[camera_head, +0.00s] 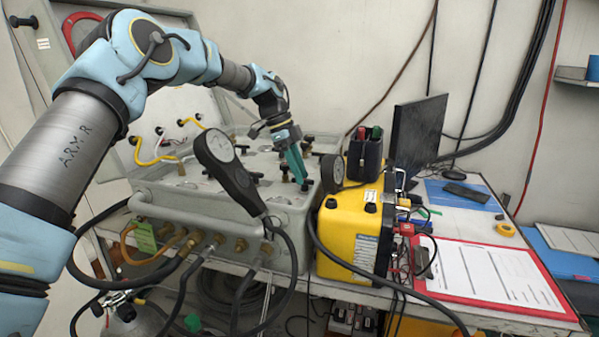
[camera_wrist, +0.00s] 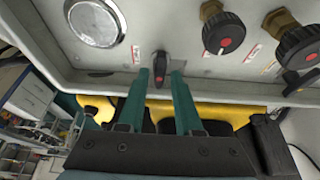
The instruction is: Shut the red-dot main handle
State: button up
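A grey air panel box (camera_head: 290,215) stands on the bench in the head view. My gripper (camera_wrist: 161,73) has two teal fingers, open, with one tip on each side of this handle. I cannot tell whether either finger touches it. In the head view my gripper (camera_head: 302,178) points down at the right part of the panel top, and the handle there is hard to make out.
Two round black knobs with red dots, one nearer (camera_wrist: 223,33) and one farther right (camera_wrist: 300,46), sit right of the handle. A round gauge (camera_wrist: 95,22) is at left. A yellow case (camera_head: 352,235) stands right of the panel. Hoses hang in front.

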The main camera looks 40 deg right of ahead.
jog(key=shift+o, duration=0.8)
jog(key=b+v, duration=0.2)
jog(key=v, duration=0.8)
jog(key=shift+r, duration=0.4)
jog(key=shift+w+a, duration=0.1)
jog(key=shift+w, duration=0.05)
